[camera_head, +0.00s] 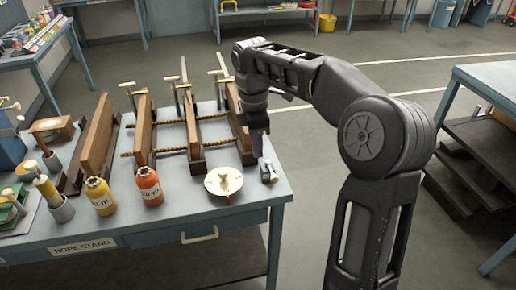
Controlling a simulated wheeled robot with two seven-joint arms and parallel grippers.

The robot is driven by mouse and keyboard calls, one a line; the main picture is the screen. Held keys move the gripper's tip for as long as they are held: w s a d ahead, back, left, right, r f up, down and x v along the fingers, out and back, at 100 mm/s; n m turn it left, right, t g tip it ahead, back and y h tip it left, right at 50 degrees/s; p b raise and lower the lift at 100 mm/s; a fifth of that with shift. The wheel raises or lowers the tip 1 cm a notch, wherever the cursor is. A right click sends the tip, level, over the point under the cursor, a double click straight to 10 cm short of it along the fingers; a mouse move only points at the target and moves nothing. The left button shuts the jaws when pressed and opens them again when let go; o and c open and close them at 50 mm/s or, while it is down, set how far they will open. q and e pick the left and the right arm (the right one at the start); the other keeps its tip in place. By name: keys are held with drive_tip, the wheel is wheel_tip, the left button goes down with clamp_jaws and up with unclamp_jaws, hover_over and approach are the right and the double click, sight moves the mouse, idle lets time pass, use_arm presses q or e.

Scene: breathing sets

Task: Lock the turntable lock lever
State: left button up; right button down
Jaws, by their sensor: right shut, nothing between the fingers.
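The turntable (232,188) is a round cream disc near the front right corner of the blue-grey table, with a small tan piece on its top. A small grey metal piece (268,173), which looks like the lock lever, stands just right of the disc. My right gripper (257,153) points down just above and behind this grey piece. It is shut with nothing in it. I cannot tell whether it touches the piece, nor how the lever is set. My left gripper is not in view.
Wooden boards with clamps and ropes (145,130) fill the middle of the table (180,222). An orange bottle (149,187) and a yellow bottle (100,196) stand left of the turntable. Tools in cups are at far left. Another table (490,80) stands at right.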

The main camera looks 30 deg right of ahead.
sight(271, 171)
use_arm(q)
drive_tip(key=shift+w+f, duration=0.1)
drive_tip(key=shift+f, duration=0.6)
use_arm(e)
wheel_tip(271, 171, down, 9)
drive_tip(key=s+d, duration=0.1)
drive_tip(key=d, duration=0.2)
drive_tip(key=shift+s, duration=0.15)
